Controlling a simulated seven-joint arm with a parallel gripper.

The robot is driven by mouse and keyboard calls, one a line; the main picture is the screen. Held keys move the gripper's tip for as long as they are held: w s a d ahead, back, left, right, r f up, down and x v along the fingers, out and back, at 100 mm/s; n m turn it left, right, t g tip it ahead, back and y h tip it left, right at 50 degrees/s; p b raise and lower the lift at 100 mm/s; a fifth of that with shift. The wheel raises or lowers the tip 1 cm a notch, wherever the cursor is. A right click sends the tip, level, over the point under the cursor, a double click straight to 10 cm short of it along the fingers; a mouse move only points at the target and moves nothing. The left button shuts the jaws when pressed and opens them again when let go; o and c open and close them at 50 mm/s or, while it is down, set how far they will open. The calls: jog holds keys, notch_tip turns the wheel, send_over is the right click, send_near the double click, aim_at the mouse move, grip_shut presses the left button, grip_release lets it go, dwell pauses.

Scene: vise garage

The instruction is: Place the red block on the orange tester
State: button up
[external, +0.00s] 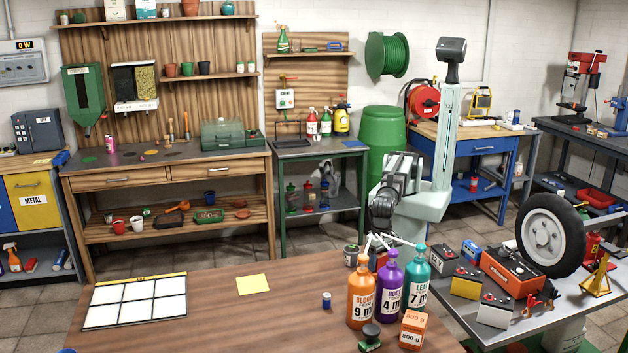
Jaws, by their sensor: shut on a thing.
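The orange tester (513,272), a box with a dark top panel, stands on the grey table at the right, beside the wheel. My gripper's dark end (383,208) points down behind the spray bottles, left of the tester and apart from it. Its fingertips are largely hidden by the bottle pumps. A small red patch, which looks like the red block (382,259), shows just below it between the bottles. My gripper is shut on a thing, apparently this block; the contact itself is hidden.
Orange (361,296), purple (390,285) and teal (416,276) bottles stand at the wooden table's right end. Several batteries, such as a yellow-and-black one (466,281), stand left of the tester. A wheel (550,237) stands close behind it. A yellow stand (597,277) is to its right.

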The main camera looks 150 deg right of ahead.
aim_at(380, 253)
jog(key=shift+f, duration=0.2)
jog(key=o, duration=1.1)
jog(key=shift+c, duration=0.2)
jog(key=shift+r, duration=0.2)
notch_tip(380, 253, up, 12)
jog(key=shift+o, duration=0.2)
